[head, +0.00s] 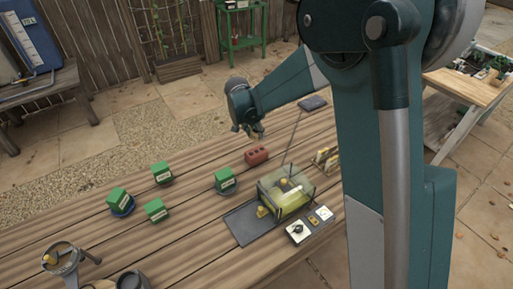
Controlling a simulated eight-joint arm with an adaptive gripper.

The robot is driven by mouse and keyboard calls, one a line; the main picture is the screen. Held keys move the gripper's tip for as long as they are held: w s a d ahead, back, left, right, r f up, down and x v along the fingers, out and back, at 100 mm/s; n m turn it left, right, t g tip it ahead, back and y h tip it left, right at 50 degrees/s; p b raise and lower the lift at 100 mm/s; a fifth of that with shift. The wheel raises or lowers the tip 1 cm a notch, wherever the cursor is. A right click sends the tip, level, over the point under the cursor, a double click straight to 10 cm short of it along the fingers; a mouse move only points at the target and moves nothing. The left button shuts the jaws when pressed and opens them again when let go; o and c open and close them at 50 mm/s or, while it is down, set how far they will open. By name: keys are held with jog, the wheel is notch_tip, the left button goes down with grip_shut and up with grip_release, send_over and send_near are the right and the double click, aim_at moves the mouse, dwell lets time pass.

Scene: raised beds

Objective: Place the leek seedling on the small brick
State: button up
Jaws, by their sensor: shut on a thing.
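My gripper (252,132) is above the far part of the wooden table, just behind and above the small red brick (257,156). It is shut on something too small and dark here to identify. The brick lies on the planks with dark holes on its front face, and its top looks bare. I cannot read the labels, so I cannot tell which is the leek seedling.
A metal device (62,259) stands front left.

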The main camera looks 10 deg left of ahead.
aim_at(256, 139)
jog(key=shift+f, duration=2.15)
jog(key=shift+f, duration=0.1)
jog(key=shift+f, duration=1.75)
jog(key=shift+f+b, duration=0.15)
jog(key=shift+b, duration=0.2)
jog(key=o, duration=0.8)
jog(key=shift+o, duration=0.5)
jog(key=v, duration=1.2)
jog(key=shift+p, duration=0.45)
